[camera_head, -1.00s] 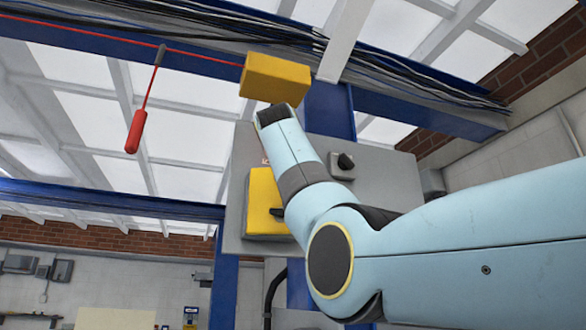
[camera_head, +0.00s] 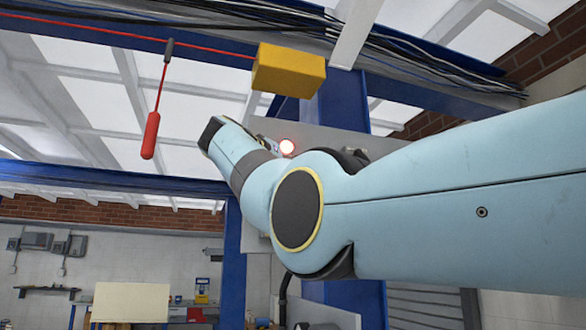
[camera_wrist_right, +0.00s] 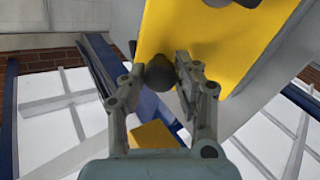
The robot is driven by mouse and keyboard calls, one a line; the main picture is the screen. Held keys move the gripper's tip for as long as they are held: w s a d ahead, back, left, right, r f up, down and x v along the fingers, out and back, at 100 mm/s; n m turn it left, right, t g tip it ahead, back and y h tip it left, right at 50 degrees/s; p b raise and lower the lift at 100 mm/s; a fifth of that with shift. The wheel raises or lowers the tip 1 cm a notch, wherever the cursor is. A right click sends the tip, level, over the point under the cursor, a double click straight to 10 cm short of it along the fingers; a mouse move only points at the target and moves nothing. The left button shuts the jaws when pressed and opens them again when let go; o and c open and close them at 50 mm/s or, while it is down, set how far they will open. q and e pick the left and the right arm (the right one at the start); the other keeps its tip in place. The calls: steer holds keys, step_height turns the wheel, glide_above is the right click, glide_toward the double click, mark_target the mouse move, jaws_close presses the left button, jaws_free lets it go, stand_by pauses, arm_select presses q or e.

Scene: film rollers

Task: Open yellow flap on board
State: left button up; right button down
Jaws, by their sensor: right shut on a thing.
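The yellow flap (camera_wrist_right: 215,45) fills the upper middle of the right wrist view, with a dark round knob (camera_wrist_right: 160,73) near its lower edge. My right gripper (camera_wrist_right: 160,80) has its two fingers on either side of this knob and is shut on it. The grey board (camera_wrist_right: 262,75) shows beside the flap. In the head view only a strip of the board (camera_head: 335,137) shows behind my right arm, which hides the flap. How far the flap stands from the board cannot be told. My left gripper is out of view.
A yellow box (camera_head: 288,70) is above the board, on a blue post. A red handle (camera_head: 150,135) hangs from a red cord at left. Cables run along the overhead beam.

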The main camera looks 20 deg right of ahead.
steer(key=shift+f, duration=0.1)
steer(key=c, duration=1)
jaws_free()
steer(key=shift+o, duration=0.2)
